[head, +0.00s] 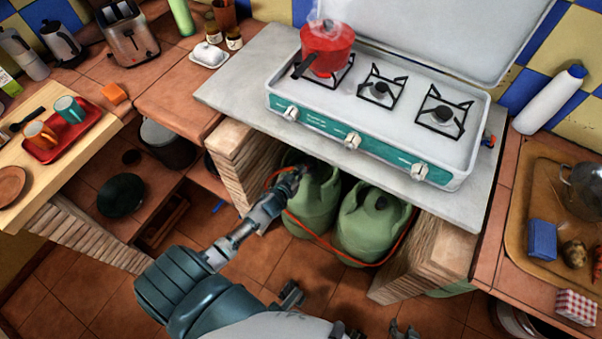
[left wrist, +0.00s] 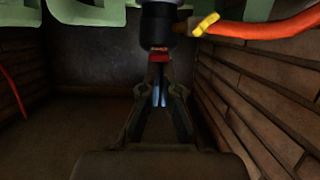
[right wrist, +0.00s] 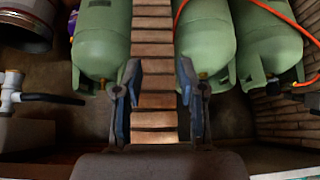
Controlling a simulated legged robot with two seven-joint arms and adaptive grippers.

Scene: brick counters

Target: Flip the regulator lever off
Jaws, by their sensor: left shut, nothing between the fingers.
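The regulator (left wrist: 158,24) is a black body on top of the left gas cylinder, with an orange hose (left wrist: 270,28) joined at a yellow fitting (left wrist: 206,24). A small red part (left wrist: 158,56), seemingly its lever, shows below the black body in the left wrist view. My left gripper (left wrist: 160,88) is shut and empty, its fingertips close to the red part; I cannot tell if they touch. In the head view my left arm reaches to the left green cylinder (head: 312,203) and hides the regulator. My right gripper (right wrist: 158,75) is open and empty.
The cylinders stand under the counter slab (head: 235,85), between brick supports (head: 430,255). A second green cylinder (head: 375,228) stands to the right. Above is a white stove (head: 385,130) with a steaming red pot (head: 327,48). Orange hose hangs around the cylinders.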

